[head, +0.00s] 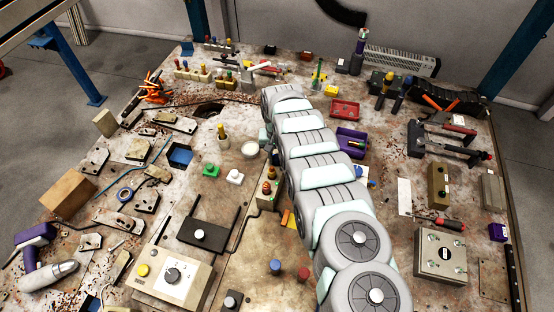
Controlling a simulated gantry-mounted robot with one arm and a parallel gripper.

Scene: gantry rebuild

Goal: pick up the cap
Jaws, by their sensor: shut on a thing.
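My grey arm reaches from the bottom right up over the middle of the bench. A dark part of my gripper (273,157) shows at the arm's left edge, low over the bench and right of a round white dish (250,149). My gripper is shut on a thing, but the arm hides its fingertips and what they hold. I cannot tell whether that is the cap. A small blue cap-like piece (275,267) and a red one (303,273) stand on the bench left of the arm's lower part.
The worn bench (225,265) is crowded. A control box with a dial (172,279) is at the front left, with a purple drill (37,248) farther left. A purple bin (351,141) and a red tray (345,108) lie right of the arm. A metal box (441,256) is at the right.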

